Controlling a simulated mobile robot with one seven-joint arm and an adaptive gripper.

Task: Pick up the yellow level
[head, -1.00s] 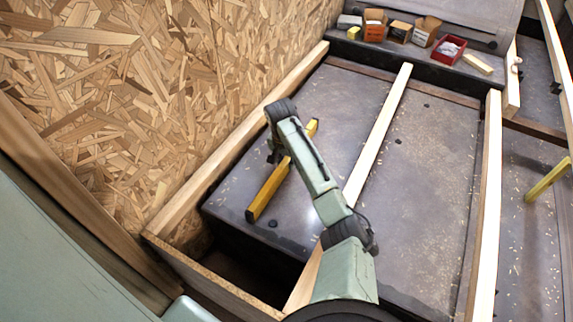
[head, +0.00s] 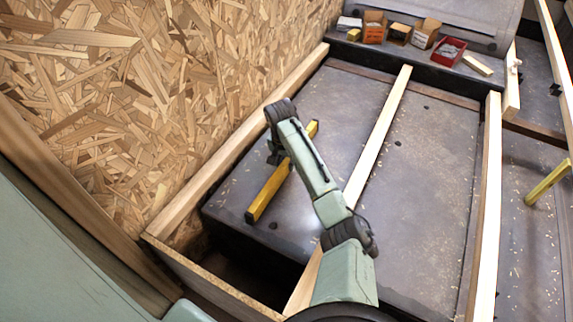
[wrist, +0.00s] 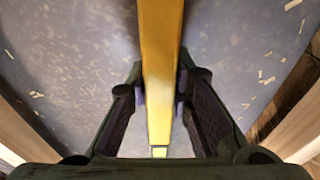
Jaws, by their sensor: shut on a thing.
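The yellow level (head: 268,192) is a long yellow bar with dark ends, over the dark grey wheel-arch top at the left of the head view. My gripper (head: 275,155) is at its middle, partly hidden by my own wrist. In the wrist view the level (wrist: 160,70) runs lengthwise between the two fingers of my gripper (wrist: 159,88), which are shut on its sides. I cannot tell whether the level touches the surface or is slightly above it.
A wooden batten (head: 378,135) runs along the grey top (head: 425,165), right of my arm. A chipboard wall (head: 150,90) and wooden rail (head: 240,140) stand left. Small boxes (head: 399,33) and a red tray (head: 449,50) sit on the back ledge. Another yellow bar (head: 548,181) is far right.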

